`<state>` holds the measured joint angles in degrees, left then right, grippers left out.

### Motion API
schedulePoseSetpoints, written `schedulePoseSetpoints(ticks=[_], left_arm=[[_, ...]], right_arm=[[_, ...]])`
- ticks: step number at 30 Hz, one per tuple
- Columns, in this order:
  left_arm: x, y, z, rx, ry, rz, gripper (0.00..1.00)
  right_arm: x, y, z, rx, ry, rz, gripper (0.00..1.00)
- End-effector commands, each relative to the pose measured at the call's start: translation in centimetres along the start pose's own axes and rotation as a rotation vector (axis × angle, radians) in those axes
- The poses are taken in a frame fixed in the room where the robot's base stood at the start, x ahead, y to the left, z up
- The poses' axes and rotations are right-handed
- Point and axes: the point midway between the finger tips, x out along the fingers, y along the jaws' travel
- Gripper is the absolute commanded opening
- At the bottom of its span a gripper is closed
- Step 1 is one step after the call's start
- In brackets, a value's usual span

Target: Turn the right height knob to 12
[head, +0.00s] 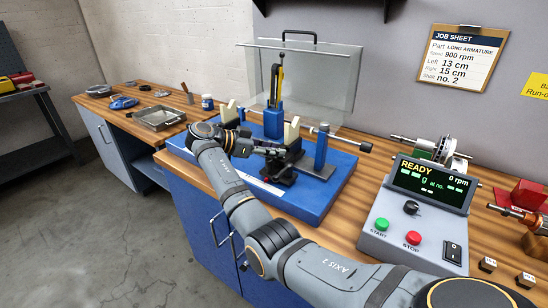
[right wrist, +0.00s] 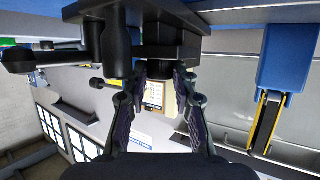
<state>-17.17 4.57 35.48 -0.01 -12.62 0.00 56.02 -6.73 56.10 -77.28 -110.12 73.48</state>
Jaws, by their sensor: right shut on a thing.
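My right gripper (head: 262,147) reaches over the blue balancing base to the black right stand (head: 288,158), under its pale V-shaped support. In the right wrist view, its two fingers (right wrist: 163,78) are closed around a dark block-like knob (right wrist: 157,58) beneath a black slab. The fingers hide part of the knob. My left gripper is not in view.
The blue base (head: 325,194) carries a clear shield (head: 335,80) at the back. A control box (head: 415,225) reads READY and 0 rpm. A job sheet (head: 463,57) lists left 13 cm and right 15 cm. A metal tray (head: 160,117) stands at left.

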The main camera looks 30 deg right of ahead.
Motion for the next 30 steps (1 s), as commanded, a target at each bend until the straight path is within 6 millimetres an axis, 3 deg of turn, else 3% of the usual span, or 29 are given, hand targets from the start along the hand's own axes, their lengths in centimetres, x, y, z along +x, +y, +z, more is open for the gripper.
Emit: schedulePoseSetpoints(ticks=[9, 26, 27, 30], left_arm=[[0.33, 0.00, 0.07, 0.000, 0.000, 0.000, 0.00], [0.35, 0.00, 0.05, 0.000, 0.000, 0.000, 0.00], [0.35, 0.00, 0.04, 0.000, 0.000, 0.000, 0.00], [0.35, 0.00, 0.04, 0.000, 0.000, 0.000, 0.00]], right_arm=[[0.03, -0.28, -0.14, 0.042, 0.000, 0.103, 0.00], [0.05, -0.31, -0.05, 0.052, -0.001, 0.126, 0.00], [0.05, -0.31, -0.04, 0.052, -0.001, 0.126, 0.30], [0.04, -0.31, -0.03, 0.052, -0.001, 0.125, 0.44]])
